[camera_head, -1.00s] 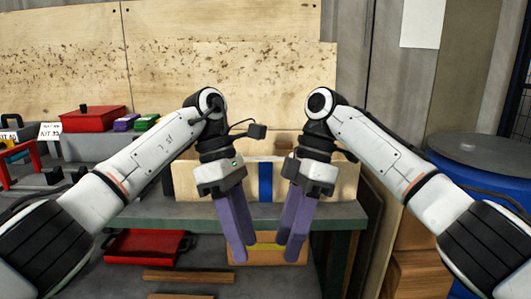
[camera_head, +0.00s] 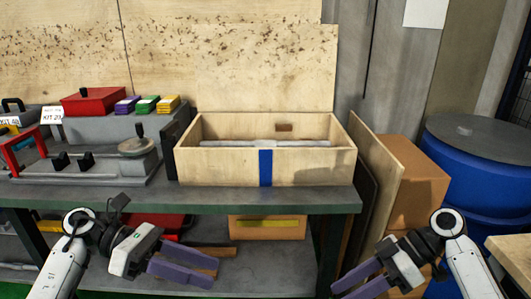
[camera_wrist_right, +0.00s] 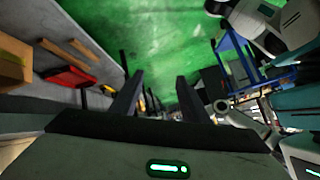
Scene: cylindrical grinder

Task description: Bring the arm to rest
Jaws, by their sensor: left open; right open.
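My left gripper (camera_head: 190,268) is low at the lower left of the head view, in front of the bench's lower shelf. Its purple fingers are apart, with nothing between them. My right gripper (camera_head: 358,283) is low at the lower right, pointing left; its purple fingers are partly cut by the bottom edge. In the right wrist view, the right gripper's two dark fingers (camera_wrist_right: 158,100) stand apart and empty over green floor. Both arms are bent low, below the bench top.
An open wooden box (camera_head: 222,168) with a blue stripe stands on the bench (camera_head: 310,200); a grey bar lies inside. A red case (camera_head: 92,101) and small coloured boxes stand at left. A blue drum (camera_head: 475,190) stands at right. Green floor (camera_wrist_right: 165,30) shows in the wrist view.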

